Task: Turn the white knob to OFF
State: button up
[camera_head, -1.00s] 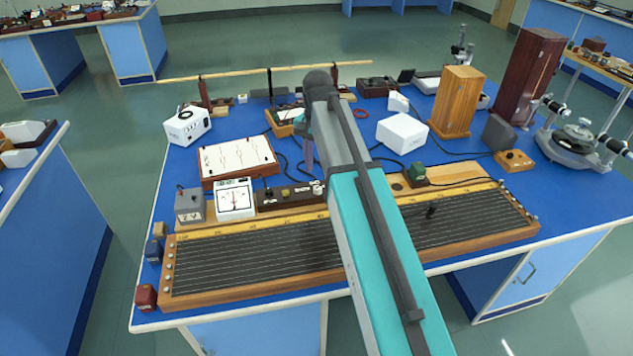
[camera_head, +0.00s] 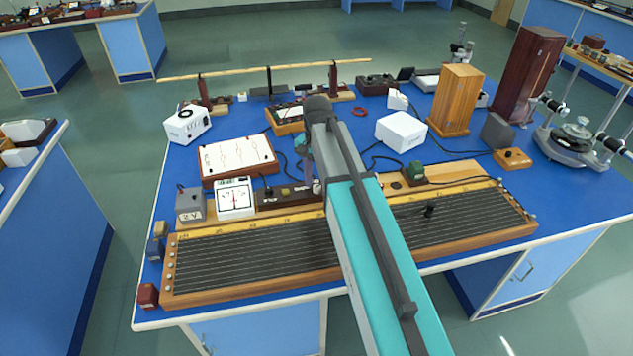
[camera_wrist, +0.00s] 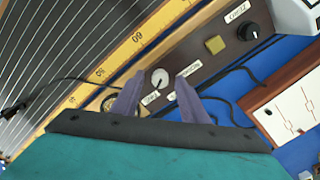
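The white knob (camera_wrist: 160,78) sits on a dark brown strip box (camera_wrist: 215,58) in the wrist view. Small white labels lie on either side of the knob, but their lettering is too small to read surely. My gripper (camera_wrist: 159,80) is open, its two purple-grey fingers apart on either side of the knob in the picture. I cannot tell whether they touch it. In the head view my arm hides part of the brown box (camera_head: 284,195), and the gripper is over its right end.
The same box carries a yellow button (camera_wrist: 215,44) and a black knob (camera_wrist: 248,31). The long wired board (camera_head: 250,255) lies in front. A white-faced meter (camera_head: 235,198) stands left of the box, and a white circuit board (camera_head: 237,157) behind it. Black cables run close by.

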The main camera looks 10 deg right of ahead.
grip_shut()
jog(key=shift+n, duration=0.4)
jog(key=n+p, duration=0.1)
jog(key=n, duration=0.4)
jog(key=n+p, duration=0.1)
jog(key=n, duration=0.5)
dwell(0.4)
grip_release()
jog(key=shift+r, duration=0.2)
